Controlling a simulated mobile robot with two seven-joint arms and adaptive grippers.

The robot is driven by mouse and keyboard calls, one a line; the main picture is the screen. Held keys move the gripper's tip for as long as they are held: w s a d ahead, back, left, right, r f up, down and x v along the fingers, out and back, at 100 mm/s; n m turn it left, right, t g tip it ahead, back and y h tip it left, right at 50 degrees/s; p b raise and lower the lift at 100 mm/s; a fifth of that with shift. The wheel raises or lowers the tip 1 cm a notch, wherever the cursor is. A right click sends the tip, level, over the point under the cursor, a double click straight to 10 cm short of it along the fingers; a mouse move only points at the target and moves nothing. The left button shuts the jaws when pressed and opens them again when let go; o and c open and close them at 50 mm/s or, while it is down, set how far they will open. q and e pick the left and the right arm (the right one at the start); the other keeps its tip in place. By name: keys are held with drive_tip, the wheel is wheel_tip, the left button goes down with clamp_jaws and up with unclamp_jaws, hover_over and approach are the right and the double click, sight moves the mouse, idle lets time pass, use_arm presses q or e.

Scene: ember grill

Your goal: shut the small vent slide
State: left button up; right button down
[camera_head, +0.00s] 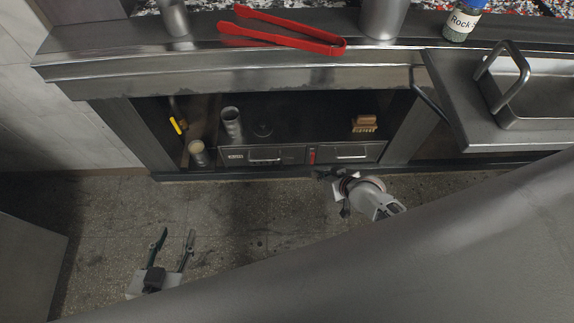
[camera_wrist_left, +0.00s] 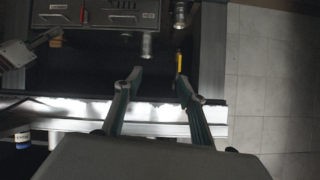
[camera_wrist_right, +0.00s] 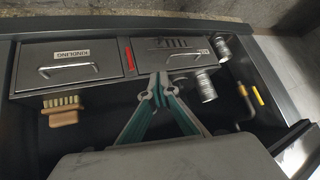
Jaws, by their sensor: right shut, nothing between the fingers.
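The lower compartment has two grey drawer fronts. The one with small dark vent slots (camera_wrist_right: 172,43) has a bar handle and a small label. The other drawer, marked Kindling (camera_wrist_right: 72,60), is beside it; a small red tab (camera_wrist_right: 129,62) stands between them and also shows in the head view (camera_head: 311,156). I cannot tell which piece is the vent slide or how far it is moved. My right gripper (camera_head: 323,175) is shut and empty, just in front of the drawers; in its wrist view the fingertips (camera_wrist_right: 160,88) overlap the slotted drawer's lower edge. My left gripper (camera_head: 176,236) is open and empty above the floor.
A yellow-handled item (camera_head: 178,126) is at the left. Red tongs (camera_head: 285,30) lie on the counter ledge above. The floor in front is clear.

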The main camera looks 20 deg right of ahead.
use_arm(q)
drive_tip(key=shift+g, duration=0.3)
drive_tip(key=f+b, duration=0.1)
drive_tip(key=b, duration=0.1)
drive_tip(key=s+d+f+b, duration=0.1)
drive_tip(key=b, duration=0.1)
drive_tip(key=f+b, duration=0.2)
drive_tip(key=b, duration=0.1)
drive_tip(key=shift+s+d, duration=0.15)
drive_tip(key=shift+d, duration=0.15)
use_arm(e)
drive_tip(key=w+d+f+m+g+y, duration=0.1)
drive_tip(key=w+f+m, duration=0.3)
drive_tip(key=w+f, duration=0.7)
wheel_tip(320, 180, down, 2)
drive_tip(key=shift+d+f+g, duration=0.1)
drive_tip(key=shift+d+g, duration=0.55)
drive_tip(key=shift+g, duration=0.25)
drive_tip(key=shift+w, duration=0.1)
